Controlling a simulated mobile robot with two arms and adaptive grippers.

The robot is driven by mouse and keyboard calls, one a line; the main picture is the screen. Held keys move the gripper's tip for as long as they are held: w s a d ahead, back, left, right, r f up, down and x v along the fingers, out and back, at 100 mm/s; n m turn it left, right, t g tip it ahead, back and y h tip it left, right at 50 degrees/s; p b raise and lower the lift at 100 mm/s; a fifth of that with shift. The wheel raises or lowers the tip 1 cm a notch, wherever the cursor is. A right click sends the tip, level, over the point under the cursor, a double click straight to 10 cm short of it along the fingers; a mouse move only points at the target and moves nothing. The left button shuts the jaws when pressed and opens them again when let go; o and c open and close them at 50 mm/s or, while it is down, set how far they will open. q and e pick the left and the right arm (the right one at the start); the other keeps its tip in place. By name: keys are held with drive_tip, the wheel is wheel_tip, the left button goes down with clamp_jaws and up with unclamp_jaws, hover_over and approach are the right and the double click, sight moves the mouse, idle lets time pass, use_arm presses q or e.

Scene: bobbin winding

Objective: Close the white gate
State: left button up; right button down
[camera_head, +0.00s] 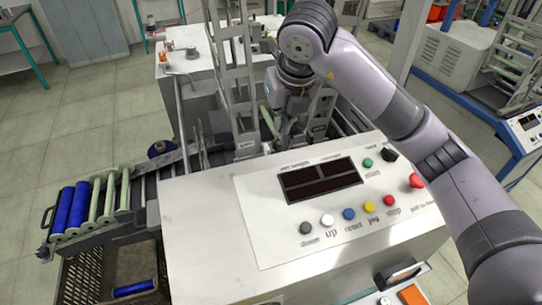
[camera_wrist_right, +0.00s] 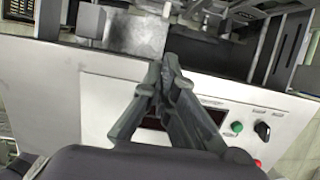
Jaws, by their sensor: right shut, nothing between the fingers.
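A tall pale slotted frame (camera_head: 232,85), which looks like the white gate, stands upright behind the control panel. I cannot tell how far open it is. My right gripper (camera_head: 283,132) reaches down just to its right, behind the panel, and the arm partly hides this area. In the right wrist view my right gripper (camera_wrist_right: 166,72) has its fingertips together with nothing between them, above the panel's back edge. I cannot tell whether it touches the frame. My left gripper is out of view.
The control panel (camera_head: 215,215) has a dark display and several coloured buttons, with a red knob (camera_head: 416,181) at its right. Blue and pale green bobbins (camera_head: 75,208) lie on a rack at left. A crate (camera_head: 82,275) below holds a blue bobbin.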

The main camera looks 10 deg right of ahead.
sight(267, 152)
drive_tip(key=p+x, duration=0.4)
drive_tip(key=x, duration=1.4)
drive_tip(key=shift+f, duration=0.35)
drive_tip(key=shift+w, duration=0.1)
drive_tip(key=w+b, duration=0.2)
drive_tip(key=shift+w+a+b, duration=0.2)
drive_tip(key=shift+b, duration=0.2)
drive_tip(key=shift+w, duration=0.2)
